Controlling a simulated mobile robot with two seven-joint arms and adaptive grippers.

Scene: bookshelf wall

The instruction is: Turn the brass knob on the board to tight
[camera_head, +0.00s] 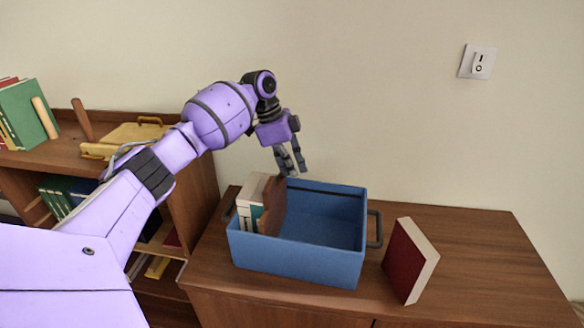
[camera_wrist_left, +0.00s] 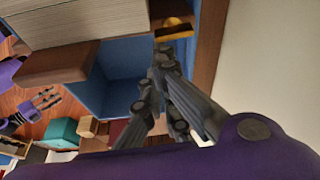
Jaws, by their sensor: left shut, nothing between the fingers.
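My left gripper (camera_head: 292,170) hangs above the back edge of the blue crate, near the wall. Its dark fingers are shut with nothing between them, and they also show in the left wrist view (camera_wrist_left: 160,80). A small brass-yellow piece (camera_wrist_left: 173,28) shows near the fingers in the wrist view. I cannot tell whether it is the knob. No knob on a board can be made out in the head view. A purple part with dark prongs, probably my right gripper (camera_wrist_left: 42,105), shows small in the wrist view. Its opening is unclear.
The blue crate (camera_head: 290,258) stands on the wooden cabinet (camera_head: 470,270) with pale books (camera_head: 250,204) and a brown piece (camera_head: 274,205) inside. A red book (camera_head: 408,262) stands to its right. A yellow tray (camera_head: 100,150) and a green book (camera_head: 25,115) are on the left shelf. A switch (camera_head: 478,62) is on the wall.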

